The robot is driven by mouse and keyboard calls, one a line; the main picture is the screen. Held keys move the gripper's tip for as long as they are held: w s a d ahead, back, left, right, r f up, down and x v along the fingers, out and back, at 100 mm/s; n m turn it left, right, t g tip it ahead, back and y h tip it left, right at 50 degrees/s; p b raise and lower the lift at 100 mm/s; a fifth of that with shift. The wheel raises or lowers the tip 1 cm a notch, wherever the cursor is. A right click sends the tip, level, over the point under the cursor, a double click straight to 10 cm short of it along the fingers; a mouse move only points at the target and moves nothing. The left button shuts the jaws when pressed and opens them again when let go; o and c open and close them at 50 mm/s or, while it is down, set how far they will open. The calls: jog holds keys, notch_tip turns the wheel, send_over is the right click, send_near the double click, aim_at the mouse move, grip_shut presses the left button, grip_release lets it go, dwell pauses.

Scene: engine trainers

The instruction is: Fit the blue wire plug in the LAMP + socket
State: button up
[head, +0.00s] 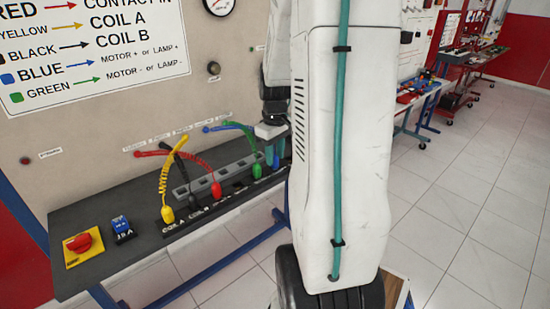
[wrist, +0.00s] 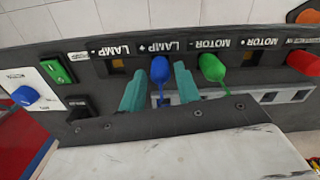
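The blue wire plug (wrist: 159,70) stands in the wrist view under the upside-down LAMP + label (wrist: 160,46), at that socket's place. The socket hole is hidden by the plug, and I cannot tell how deep it sits. My gripper (wrist: 160,78) has its two teal fingers apart, one on each side of the blue plug, with gaps between. In the head view my gripper (head: 270,131) is over the right end of the board, and the blue plug (head: 276,161) shows just below it. My arm hides what lies behind.
A green plug (wrist: 211,68) stands at MOTOR -, close beside the right finger. A red plug (wrist: 304,63) is farther right. The LAMP - and MOTOR + places have no plug. Yellow (head: 168,213) and other plugs with coiled wires stand along the board. A red knob (head: 78,242) is at the left.

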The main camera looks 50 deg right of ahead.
jog(key=shift+r, duration=1.85)
jog(key=shift+r, duration=0.95)
jog(key=o, duration=0.6)
jog(key=shift+r, duration=0.1)
notch_tip(320, 180, up, 8)
jog(key=shift+f, duration=0.2)
